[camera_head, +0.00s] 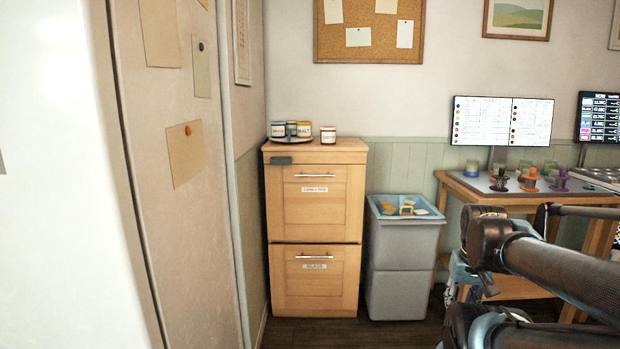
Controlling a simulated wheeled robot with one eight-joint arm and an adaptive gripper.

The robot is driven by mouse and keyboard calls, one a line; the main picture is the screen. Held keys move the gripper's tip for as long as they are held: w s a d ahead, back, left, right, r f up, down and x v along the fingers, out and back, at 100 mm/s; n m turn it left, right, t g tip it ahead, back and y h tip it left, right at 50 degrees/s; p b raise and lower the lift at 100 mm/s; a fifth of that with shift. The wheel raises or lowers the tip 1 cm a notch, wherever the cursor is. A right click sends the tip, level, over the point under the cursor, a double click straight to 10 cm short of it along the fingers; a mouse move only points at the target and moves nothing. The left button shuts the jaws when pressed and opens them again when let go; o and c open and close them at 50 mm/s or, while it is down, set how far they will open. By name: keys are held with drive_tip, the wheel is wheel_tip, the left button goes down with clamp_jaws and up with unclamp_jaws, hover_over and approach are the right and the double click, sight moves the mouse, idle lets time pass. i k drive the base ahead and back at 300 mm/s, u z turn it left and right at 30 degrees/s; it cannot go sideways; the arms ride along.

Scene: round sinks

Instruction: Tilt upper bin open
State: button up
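A light wooden cabinet (313,151) stands against the back wall, left of the picture's middle. Its upper bin front (314,215) is flush and shut, with a thin horizontal metal handle (315,176) near its top and a small white label below that. The lower bin front (314,292) is also shut, with its own handle (314,257) and a label that seems to read "GLASS". My dark arm links come in from the right edge, well to the right of the cabinet. My gripper is not visible in this view.
A grey bin (402,275) with a blue rim and several items on top stands right of the cabinet. Jars (328,135) and a dark plate sit on the cabinet top. A wooden table (478,188) with cups stands farther right. A wall panel (180,240) borders the left side.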

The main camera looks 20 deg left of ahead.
sight(304, 202)
drive_tip(key=u, duration=0.4)
drive_tip(key=i, duration=1.1)
drive_tip(key=u, duration=0.15)
